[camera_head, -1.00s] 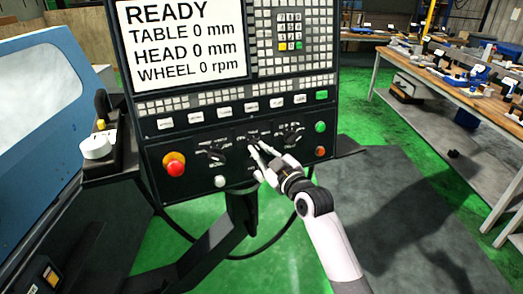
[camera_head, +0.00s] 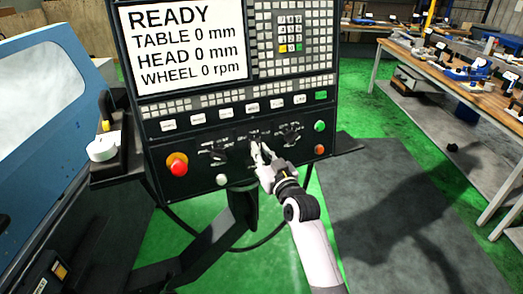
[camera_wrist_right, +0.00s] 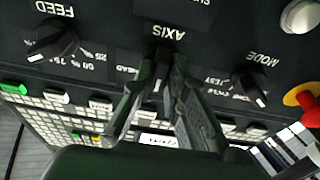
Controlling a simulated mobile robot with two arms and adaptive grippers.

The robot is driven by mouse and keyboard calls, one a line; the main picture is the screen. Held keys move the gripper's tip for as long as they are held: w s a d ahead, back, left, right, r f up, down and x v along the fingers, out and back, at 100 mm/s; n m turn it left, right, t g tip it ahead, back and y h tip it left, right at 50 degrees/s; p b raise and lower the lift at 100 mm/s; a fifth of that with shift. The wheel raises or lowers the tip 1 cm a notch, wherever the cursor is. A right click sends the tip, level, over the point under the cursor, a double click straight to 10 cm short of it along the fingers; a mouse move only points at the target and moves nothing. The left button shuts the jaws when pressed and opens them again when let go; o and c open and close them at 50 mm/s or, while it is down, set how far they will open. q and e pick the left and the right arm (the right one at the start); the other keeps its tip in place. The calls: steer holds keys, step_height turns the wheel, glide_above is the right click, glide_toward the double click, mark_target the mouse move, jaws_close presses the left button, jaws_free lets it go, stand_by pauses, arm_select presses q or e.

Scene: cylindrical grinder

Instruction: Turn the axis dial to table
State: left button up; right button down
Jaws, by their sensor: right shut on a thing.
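The axis dial (camera_wrist_right: 161,78) is a dark knob under the AXIS label in the right wrist view, where the picture is upside down. My right gripper (camera_wrist_right: 160,85) has a finger on each side of the knob and is shut on it. In the head view my right gripper (camera_head: 258,152) is at the middle dial of the black control panel (camera_head: 235,183) and hides most of that dial. A HEAD label (camera_wrist_right: 125,70) shows beside the knob; the table label is hidden or unreadable. My left gripper is not in view.
The mode dial (camera_wrist_right: 252,88) and feed dial (camera_wrist_right: 52,45) flank the axis dial closely. A red emergency button (camera_head: 178,168) and white button (camera_head: 221,179) sit left of the gripper. The screen (camera_head: 185,45) reads READY with zero values. A workbench (camera_head: 455,85) stands at the right.

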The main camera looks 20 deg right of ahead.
stand_by(0.3)
steer(key=c, duration=1.6)
jaws_free()
steer(key=shift+s, duration=0.1)
steer(key=s+d, duration=0.1)
steer(key=s, duration=1)
steer(key=shift+s+d+f, duration=0.15)
steer(key=shift+s+f, duration=0.15)
steer(key=shift+s, duration=0.1)
